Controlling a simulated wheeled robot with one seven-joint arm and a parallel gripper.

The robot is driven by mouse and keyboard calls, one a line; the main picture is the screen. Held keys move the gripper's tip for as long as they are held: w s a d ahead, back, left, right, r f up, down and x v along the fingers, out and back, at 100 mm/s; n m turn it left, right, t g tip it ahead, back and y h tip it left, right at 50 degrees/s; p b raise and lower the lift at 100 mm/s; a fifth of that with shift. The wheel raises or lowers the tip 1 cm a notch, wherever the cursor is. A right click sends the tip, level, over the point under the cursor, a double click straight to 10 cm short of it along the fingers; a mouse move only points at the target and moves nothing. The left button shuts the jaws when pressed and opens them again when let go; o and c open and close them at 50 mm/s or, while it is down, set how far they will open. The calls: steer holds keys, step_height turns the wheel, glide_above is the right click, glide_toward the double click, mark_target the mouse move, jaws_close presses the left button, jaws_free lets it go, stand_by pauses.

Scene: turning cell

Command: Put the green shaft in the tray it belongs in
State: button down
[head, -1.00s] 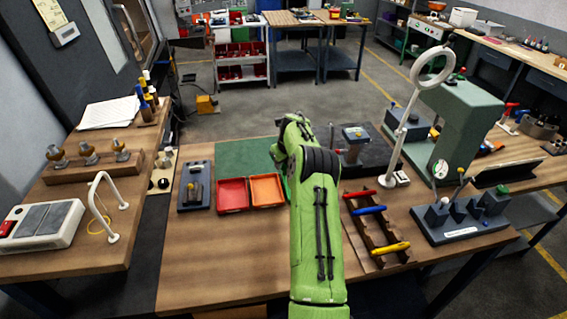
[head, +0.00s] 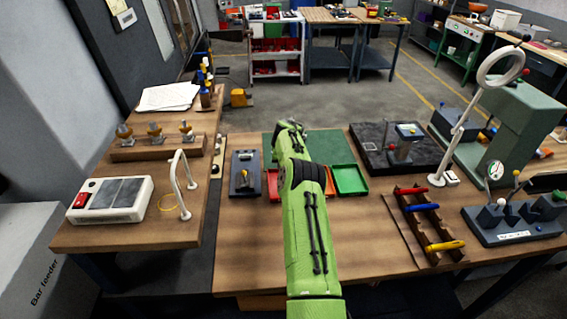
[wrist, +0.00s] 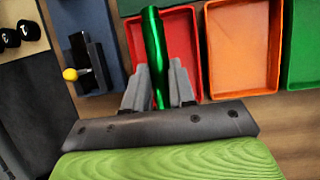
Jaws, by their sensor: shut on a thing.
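The green shaft (wrist: 153,45) is upright in the wrist view, and my gripper (wrist: 158,82) is shut on its lower part. In that view the shaft stands in front of the red tray (wrist: 188,38); I cannot tell how high above the tray it is. The orange tray (wrist: 240,85) lies to the right of the red one. The green tray (wrist: 302,50) is partly in view at the right edge. In the head view the green tray (head: 350,181) shows right of my arm, which hides the shaft, the gripper and most of the other two trays.
A rack (head: 428,222) with a red, a blue and a yellow shaft stands right of my arm. A dark fixture plate (head: 246,186) lies left of the trays. A ring lamp (head: 470,105) rises at the right. The front of the bench is clear.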

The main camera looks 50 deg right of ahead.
step_height(320, 180, down, 8)
steer(key=b, duration=0.5)
steer(key=shift+r, duration=0.1)
steer(key=c, duration=0.9)
jaws_free()
steer(key=shift+o, duration=0.2)
steer(key=b+v, duration=0.1)
steer(key=v, duration=1.4)
steer(key=shift+r, duration=0.35)
steer(key=shift+a, duration=0.1)
